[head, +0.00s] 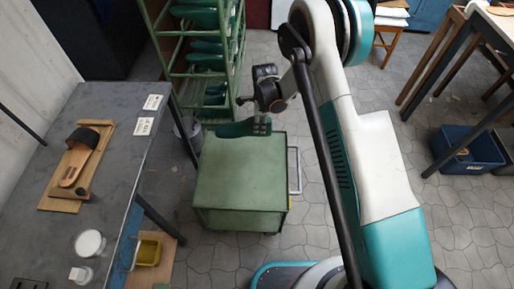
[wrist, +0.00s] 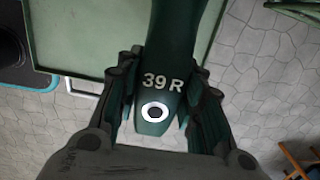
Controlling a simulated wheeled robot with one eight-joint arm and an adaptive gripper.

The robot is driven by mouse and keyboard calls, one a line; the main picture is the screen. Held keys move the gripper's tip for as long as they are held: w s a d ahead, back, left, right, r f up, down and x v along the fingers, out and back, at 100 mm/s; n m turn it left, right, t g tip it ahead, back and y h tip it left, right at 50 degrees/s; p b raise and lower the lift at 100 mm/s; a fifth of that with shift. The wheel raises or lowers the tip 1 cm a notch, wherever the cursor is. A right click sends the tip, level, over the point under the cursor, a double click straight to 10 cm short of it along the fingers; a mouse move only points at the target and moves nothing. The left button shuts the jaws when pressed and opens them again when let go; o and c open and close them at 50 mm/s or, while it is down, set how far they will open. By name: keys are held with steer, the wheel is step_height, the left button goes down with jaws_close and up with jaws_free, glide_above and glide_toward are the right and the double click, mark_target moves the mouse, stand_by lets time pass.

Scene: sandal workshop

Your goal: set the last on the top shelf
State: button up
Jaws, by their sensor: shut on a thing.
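The last is dark green and marked "39 R", with a white ring at its heel end. In the wrist view the last (wrist: 178,30) lies between both fingers of my gripper (wrist: 166,100), which is shut on it. In the head view the last (head: 236,129) hangs from my gripper (head: 262,122), its toe pointing left, above the green cart. The green shelf rack (head: 242,62) stands behind it, with several green lasts (head: 207,47) on its levels. The upper part of the rack is cut off by the picture's top edge.
The green cart (head: 238,180) has a bare top below the last. A grey workbench (head: 128,175) at left holds a sandal (head: 82,150) on a board and white jars. A blue crate (head: 470,150) stands on the floor at right. The floor between is mostly clear.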

step_height(320, 180, down, 13)
steer(key=b, duration=0.4)
steer(key=shift+f, duration=0.2)
steer(key=o, duration=1.1)
steer(key=shift+f, duration=0.1)
steer(key=shift+c, duration=0.2)
steer(key=r+p, duration=0.1)
steer(key=r, duration=0.3)
steer(key=r+p, duration=0.1)
steer(key=r, duration=0.3)
steer(key=r+p, duration=0.2)
steer(key=r, duration=0.2)
steer(key=shift+d+r, duration=0.2)
steer(key=shift+d, duration=0.15)
